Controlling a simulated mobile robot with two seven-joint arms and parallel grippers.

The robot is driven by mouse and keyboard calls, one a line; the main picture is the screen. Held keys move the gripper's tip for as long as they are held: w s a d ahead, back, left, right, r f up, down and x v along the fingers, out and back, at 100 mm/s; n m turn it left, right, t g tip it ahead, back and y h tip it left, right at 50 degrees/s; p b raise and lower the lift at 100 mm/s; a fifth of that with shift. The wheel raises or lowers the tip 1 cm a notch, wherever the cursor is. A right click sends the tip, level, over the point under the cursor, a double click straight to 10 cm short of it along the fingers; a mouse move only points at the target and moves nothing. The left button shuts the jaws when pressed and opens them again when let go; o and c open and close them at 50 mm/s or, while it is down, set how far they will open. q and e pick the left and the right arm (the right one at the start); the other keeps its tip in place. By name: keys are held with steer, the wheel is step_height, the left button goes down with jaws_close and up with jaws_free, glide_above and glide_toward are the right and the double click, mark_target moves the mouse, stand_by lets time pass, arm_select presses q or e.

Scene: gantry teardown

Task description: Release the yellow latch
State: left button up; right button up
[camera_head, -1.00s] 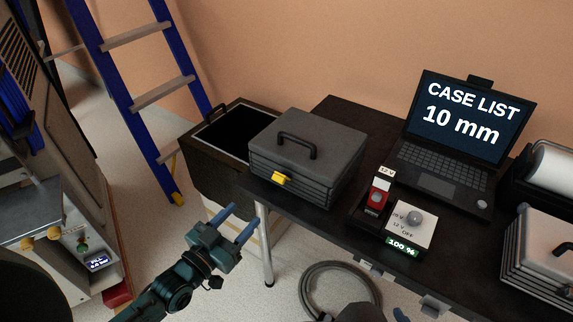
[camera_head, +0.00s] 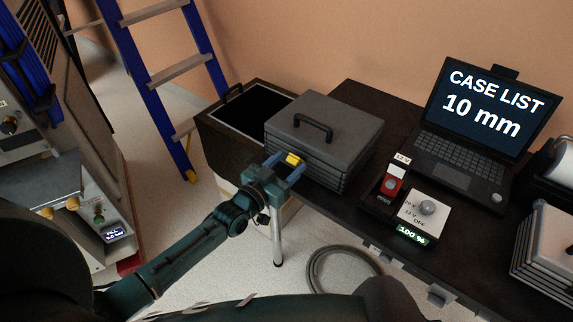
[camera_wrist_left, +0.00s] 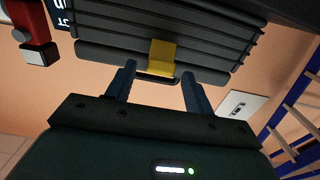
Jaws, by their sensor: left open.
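The yellow latch (camera_head: 293,160) is on the front of a closed dark grey case (camera_head: 340,125) with a black top handle, standing on the dark table. My left gripper (camera_head: 285,169) is open, with its blue fingers close to the latch in the head view. In the left wrist view the latch (camera_wrist_left: 162,58) lies beyond and between the two spread fingertips (camera_wrist_left: 160,80), against the ribbed case front (camera_wrist_left: 215,50). The fingers do not appear closed on it; whether either touches the case I cannot tell. My right gripper is not clearly in view.
A black open bin (camera_head: 222,125) stands left of the case. A red-switch unit with a dial panel (camera_head: 424,207), a laptop (camera_head: 480,125) and a light case (camera_head: 548,250) are to the right. A blue ladder (camera_head: 150,90) stands at the left. A grey hose (camera_head: 330,262) lies below.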

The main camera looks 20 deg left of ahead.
arm_select(q)
steer(key=shift+w, duration=0.1)
